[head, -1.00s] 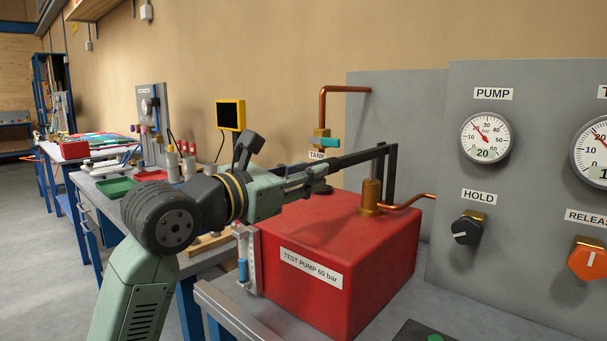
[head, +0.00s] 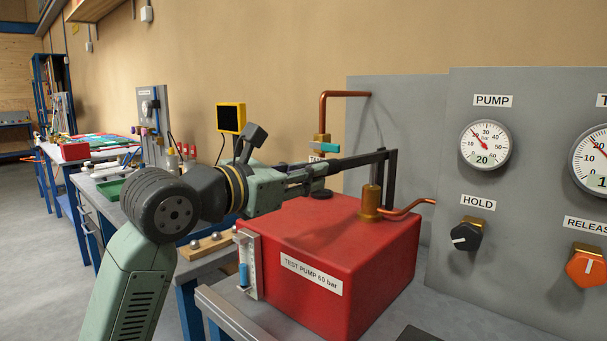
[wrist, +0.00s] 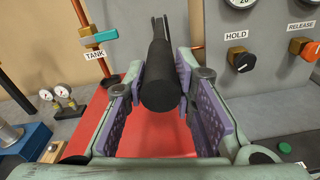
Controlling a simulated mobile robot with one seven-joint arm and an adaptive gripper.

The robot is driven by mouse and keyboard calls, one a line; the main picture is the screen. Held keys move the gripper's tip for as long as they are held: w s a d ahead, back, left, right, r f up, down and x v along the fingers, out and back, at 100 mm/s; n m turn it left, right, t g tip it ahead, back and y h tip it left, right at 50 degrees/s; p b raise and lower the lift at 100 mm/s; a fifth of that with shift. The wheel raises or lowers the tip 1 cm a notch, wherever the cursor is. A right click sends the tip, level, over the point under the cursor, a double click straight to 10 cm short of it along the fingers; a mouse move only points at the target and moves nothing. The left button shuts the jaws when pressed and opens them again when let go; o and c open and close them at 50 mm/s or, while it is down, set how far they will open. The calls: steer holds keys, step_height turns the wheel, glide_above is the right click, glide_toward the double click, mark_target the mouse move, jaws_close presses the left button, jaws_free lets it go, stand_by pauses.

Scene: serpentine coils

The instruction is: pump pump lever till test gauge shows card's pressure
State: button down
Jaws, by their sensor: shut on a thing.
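My gripper (head: 303,179) is shut on the black grip of the pump lever (head: 352,160). In the wrist view the round grip end of the lever (wrist: 160,92) lies between the two purple finger pads. The lever runs just above the red test pump (head: 325,240), nearly level, to a dark upright at its far end. The test gauge (head: 593,162) is cut off by the right edge of the head view, and its full reading is hidden. The PUMP gauge (head: 485,145) is fully visible, its needle pointing to the upper left. No pressure card can be made out.
The HOLD knob (head: 467,235) and orange RELEASE knob (head: 586,267) sit on the grey panel right of the pump. A copper pipe with a teal-handled TANK valve (head: 328,146) stands behind the lever. Benches with trays and tools extend left. Floor at far left is clear.

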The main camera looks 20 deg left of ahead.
step_height(320, 180, up, 3)
steer(key=shift+w+f+g+p, duration=0.1)
steer(key=shift+f+g+p, duration=0.1)
steer(key=shift+g+p, duration=0.35)
steer(key=c, duration=1.4)
jaws_free()
steer(key=shift+f, duration=0.1)
steer(key=shift+c, duration=0.2)
steer(key=shift+o, duration=0.5)
steer(key=shift+d, duration=0.15)
